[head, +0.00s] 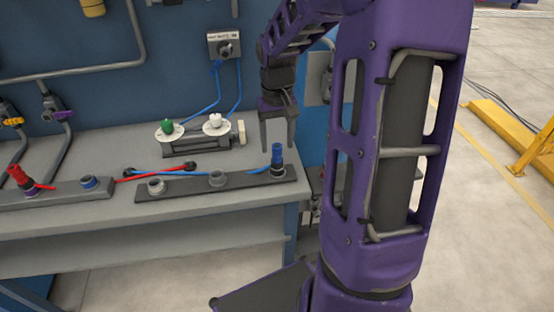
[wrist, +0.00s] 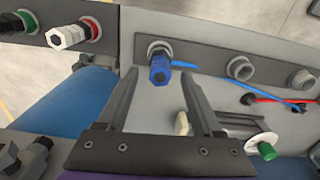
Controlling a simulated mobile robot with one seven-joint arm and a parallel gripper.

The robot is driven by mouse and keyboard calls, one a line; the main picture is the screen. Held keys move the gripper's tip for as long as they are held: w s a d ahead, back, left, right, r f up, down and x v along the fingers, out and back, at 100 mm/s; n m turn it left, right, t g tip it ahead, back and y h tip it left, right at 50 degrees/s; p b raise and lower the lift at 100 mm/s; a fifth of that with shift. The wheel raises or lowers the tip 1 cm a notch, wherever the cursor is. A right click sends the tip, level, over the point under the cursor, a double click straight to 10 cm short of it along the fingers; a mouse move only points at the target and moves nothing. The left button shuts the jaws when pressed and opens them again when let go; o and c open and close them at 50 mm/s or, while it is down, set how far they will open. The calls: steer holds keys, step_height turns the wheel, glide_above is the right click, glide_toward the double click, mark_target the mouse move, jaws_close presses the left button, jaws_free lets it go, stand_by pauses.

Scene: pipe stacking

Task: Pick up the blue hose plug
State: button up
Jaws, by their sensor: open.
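The blue hose plug (head: 277,154) stands upright in the right-hand socket of the front bar on the bench. A blue hose runs from it to the left along the bar. My gripper (head: 278,148) is open and points down, above and close to the plug in the head view. In the wrist view the plug (wrist: 159,70) lies just beyond the fingertips, roughly between their lines, and my open gripper (wrist: 162,82) has nothing between its fingers. I cannot tell the exact gap to the plug.
The dark bar (head: 190,189) has two other sockets, empty. A red plug (head: 20,177) stands on another bar at the left. Behind are a green knob (head: 167,127) and a white knob (head: 215,120) on a block. A blue wall panel (head: 180,60) rises behind the bench.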

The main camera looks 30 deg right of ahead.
step_height(320, 180, down, 2)
steer(key=shift+f, duration=0.1)
jaws_close()
stand_by(1.4)
